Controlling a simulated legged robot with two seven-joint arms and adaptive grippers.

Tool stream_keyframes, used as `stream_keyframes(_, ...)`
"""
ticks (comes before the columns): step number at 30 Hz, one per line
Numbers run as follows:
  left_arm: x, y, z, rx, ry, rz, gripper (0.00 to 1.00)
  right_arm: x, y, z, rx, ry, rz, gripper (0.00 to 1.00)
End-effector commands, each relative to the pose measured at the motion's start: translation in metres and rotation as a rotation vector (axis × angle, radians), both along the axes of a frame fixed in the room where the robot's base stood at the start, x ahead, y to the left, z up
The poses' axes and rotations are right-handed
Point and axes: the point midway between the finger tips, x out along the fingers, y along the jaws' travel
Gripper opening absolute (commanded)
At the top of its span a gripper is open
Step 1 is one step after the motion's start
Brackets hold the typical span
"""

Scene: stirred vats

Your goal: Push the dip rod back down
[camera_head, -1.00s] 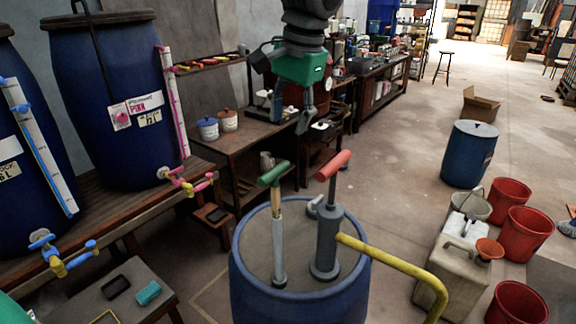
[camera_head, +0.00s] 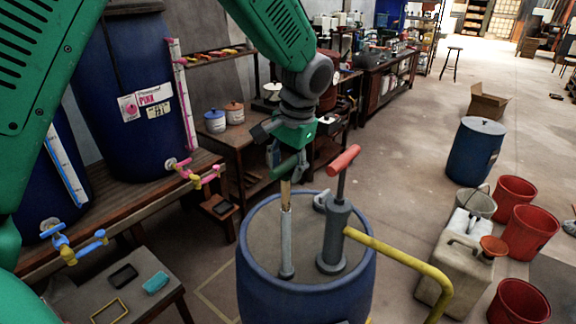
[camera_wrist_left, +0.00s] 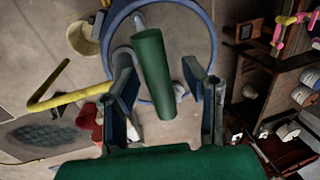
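The dip rod has a green T-handle (camera_head: 283,169) on a pale wooden shaft (camera_head: 285,196). The shaft stands up out of a grey tube (camera_head: 287,245) on the lid of a blue drum (camera_head: 310,305). My left gripper (camera_head: 290,157) is right above and around the handle. In the left wrist view the handle (camera_wrist_left: 153,75) lies between my two spread fingers, with a gap visible on each side. Whether either finger touches it is unclear, but they are not closed on it. My right gripper is not in view.
A grey pump (camera_head: 336,235) with a red handle (camera_head: 343,158) and a yellow pipe (camera_head: 405,262) stands close right of the rod. Red buckets (camera_head: 525,235) and a beige canister (camera_head: 445,265) are to the right. Blue vats (camera_head: 130,90) stand on a bench at the left.

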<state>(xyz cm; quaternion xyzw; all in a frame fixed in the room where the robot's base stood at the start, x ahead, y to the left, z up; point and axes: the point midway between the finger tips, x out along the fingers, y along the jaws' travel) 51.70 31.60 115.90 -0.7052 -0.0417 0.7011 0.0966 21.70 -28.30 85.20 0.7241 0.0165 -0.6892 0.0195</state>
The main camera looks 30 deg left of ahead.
Motion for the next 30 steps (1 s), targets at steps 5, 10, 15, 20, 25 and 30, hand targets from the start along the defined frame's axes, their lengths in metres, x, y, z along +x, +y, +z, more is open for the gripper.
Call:
stream_keyframes(5, 0.000, -0.003, 0.001, 0.003, -0.001, 0.000, 0.18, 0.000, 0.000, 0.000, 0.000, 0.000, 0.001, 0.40)
stream_keyframes(10, 0.000, -0.002, 0.003, 0.008, -0.002, 0.001, 0.00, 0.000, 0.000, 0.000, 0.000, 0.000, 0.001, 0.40)
stream_keyframes(15, 0.000, -0.002, 0.004, 0.006, -0.006, -0.001, 0.00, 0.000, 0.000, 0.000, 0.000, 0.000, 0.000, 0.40)
stream_keyframes(20, 0.000, -0.002, -0.007, 0.005, -0.008, -0.002, 0.00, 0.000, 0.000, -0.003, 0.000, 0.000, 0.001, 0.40)
stream_keyframes(25, 0.000, -0.001, -0.043, 0.007, 0.000, -0.001, 0.00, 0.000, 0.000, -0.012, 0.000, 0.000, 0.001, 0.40)
stream_keyframes(30, 0.000, -0.001, -0.098, 0.008, 0.005, -0.003, 0.00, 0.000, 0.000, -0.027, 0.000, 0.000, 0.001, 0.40)
